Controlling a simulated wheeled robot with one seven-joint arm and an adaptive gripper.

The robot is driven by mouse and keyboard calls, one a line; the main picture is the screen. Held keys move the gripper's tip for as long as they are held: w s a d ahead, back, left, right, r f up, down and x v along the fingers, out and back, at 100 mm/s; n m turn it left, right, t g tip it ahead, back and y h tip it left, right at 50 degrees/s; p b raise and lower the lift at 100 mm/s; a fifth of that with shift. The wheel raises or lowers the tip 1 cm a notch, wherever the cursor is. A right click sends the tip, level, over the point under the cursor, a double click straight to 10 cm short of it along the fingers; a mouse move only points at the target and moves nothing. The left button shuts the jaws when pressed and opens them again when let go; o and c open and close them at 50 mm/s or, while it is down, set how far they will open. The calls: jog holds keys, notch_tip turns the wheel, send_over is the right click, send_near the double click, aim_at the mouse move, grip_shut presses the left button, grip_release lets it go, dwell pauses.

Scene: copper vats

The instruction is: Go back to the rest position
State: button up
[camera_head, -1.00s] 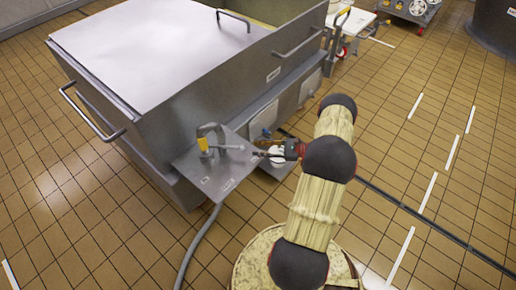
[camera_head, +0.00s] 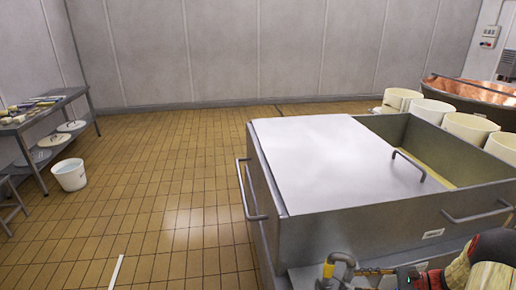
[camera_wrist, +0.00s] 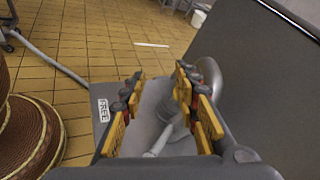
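My gripper (camera_wrist: 160,85) shows its two yellow-padded fingers spread apart in the wrist view. It is over a grey metal plate (camera_wrist: 104,92) with a "FREE" label. A grey lever-like part (camera_wrist: 158,142) shows between the fingers, with no clear contact. Most of my arm is outside that view.
A large metal vat (camera_head: 370,234) with a flat lid (camera_head: 325,160) stands close beside my gripper. A hose (camera_wrist: 62,68) runs from the plate across the floor. A table (camera_head: 45,120) and white bucket (camera_head: 70,175) stand left. Tiled floor (camera_head: 160,185) between is clear.

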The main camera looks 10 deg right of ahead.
jog(key=s+a+r+n+g+h, duration=0.3)
jog(key=a+r+n, duration=0.1)
jog(key=a+r, duration=0.4)
jog(key=s+a+r+n+g+h, duration=0.25)
jog(key=a+r+n, duration=0.25)
jog(key=a+r, duration=0.35)
jog(key=s+a+r+n+t+h, duration=0.2)
jog(key=s+a+r+n+h, duration=0.1)
jog(key=s+r, duration=0.3)
jog(key=s+a+r+n+t+h+p, duration=0.1)
jog(key=s+a+r+n+t+h, duration=0.2)
jog(key=s, duration=0.6)
notch_tip(320, 180, up, 3)
jog(key=a+n+h, duration=0.1)
jog(key=n, duration=0.2)
jog(key=shift+a, duration=0.15)
jog(key=shift+f, duration=0.1)
